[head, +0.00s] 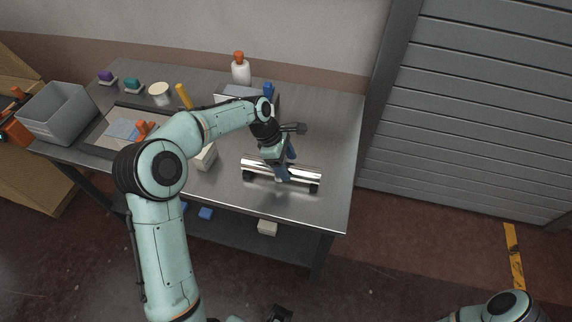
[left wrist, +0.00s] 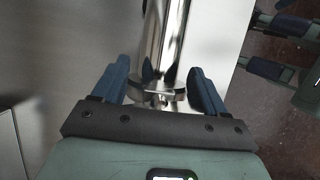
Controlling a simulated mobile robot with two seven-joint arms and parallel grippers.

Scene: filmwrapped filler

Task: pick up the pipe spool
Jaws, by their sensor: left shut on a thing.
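The pipe spool (head: 306,174) is a shiny silver tube lying near the front right of the metal workbench, with dark pieces under its ends. In the left wrist view the spool (left wrist: 165,45) runs up the picture between the two blue fingers. My left gripper (head: 284,174) reaches down from above and is shut on the spool around its middle, fingers on both sides of the tube. The left gripper also shows in the wrist view (left wrist: 158,92). The fingers hide part of the tube.
On the workbench (head: 338,135) are a white bottle with an orange cap (head: 240,69), a yellow cylinder (head: 183,95), a white cup (head: 159,93), a grey bin (head: 58,113) and a pale block (head: 205,157). The bench right of the spool is clear. A grey shutter (head: 480,100) stands to the right.

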